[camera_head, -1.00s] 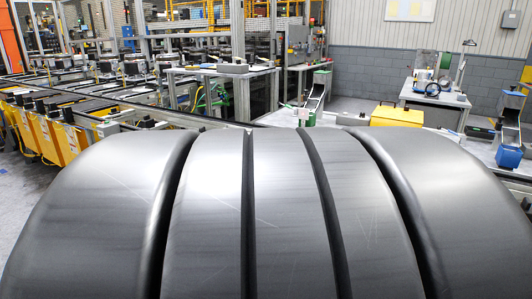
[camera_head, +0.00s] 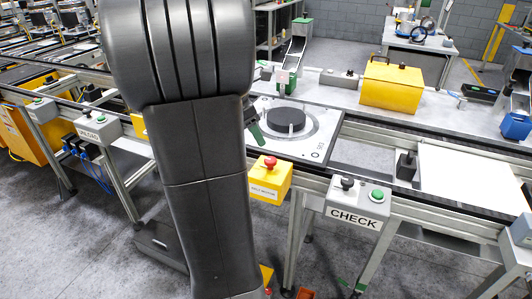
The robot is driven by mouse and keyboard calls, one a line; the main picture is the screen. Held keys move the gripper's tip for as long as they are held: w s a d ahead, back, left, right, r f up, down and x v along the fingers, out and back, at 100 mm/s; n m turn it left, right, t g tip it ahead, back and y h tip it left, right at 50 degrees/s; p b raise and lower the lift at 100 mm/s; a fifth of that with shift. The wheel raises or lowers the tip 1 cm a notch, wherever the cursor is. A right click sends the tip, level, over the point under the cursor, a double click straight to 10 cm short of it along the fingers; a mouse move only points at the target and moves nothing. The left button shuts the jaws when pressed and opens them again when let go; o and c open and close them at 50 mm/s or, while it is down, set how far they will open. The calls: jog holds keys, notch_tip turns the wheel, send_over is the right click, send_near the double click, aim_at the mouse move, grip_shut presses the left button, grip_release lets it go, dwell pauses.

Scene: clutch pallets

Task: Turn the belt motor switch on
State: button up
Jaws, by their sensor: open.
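The belt motor switch is a yellow box with a red mushroom button (camera_head: 269,163) on top and a white label on its front (camera_head: 264,192). It is mounted at the near edge of the conveyor, just right of my dark arm. What looks like part of my gripper (camera_head: 254,124), dark with a green tip, shows beside the arm, above and left of the switch and apart from it. The rest of it is hidden behind the arm.
A grey CHECK box (camera_head: 357,200) with a black knob and a green button is right of the switch. A round black part (camera_head: 286,120) lies on a light plate behind. A yellow case (camera_head: 391,87) stands on the bench.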

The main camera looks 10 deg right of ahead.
aim_at(270, 160)
jog(key=x, duration=1)
jog(key=shift+w+d+f+b, duration=0.1)
jog(key=shift+d+f+b, duration=0.05)
jog(key=shift+f+b, duration=0.2)
jog(key=c, duration=1)
